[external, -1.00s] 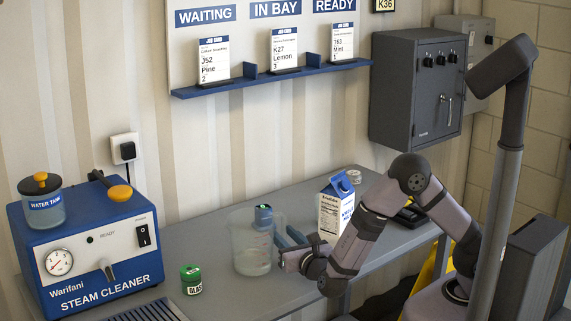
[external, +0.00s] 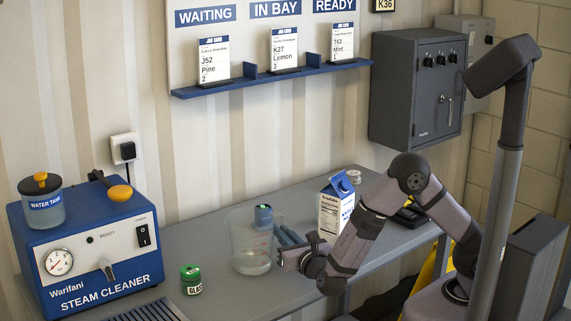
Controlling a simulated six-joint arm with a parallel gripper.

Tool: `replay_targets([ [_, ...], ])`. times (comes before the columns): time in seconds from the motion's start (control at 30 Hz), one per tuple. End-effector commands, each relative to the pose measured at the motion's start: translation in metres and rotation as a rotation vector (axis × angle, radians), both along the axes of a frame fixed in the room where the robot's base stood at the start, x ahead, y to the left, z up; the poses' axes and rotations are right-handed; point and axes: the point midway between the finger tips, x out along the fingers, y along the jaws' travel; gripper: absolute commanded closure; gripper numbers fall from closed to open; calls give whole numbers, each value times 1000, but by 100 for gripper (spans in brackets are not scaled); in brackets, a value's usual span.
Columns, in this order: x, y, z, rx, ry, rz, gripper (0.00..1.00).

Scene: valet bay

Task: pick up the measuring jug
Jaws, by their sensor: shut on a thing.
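The measuring jug (external: 250,251) is a clear, upright vessel with red markings and some liquid at its bottom. It stands at the middle of the grey bench in the external view. I cannot tell whether the jug's base is clear of the bench.
A green-lidded jar (external: 191,279) stands left of the jug. The blue steam cleaner (external: 95,255) fills the bench's left end. Bare bench (external: 195,240) lies behind the jar.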

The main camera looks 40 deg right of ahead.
Motion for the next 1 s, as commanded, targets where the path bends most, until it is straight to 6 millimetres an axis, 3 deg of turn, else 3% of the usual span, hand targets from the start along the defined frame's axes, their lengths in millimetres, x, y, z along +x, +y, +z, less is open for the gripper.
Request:
replay_targets([
  [0.37, 0, 0, 19, 3, -3, 0, 100],
  [1.0, 0, 0, 72, 5, -4, 0, 100],
])
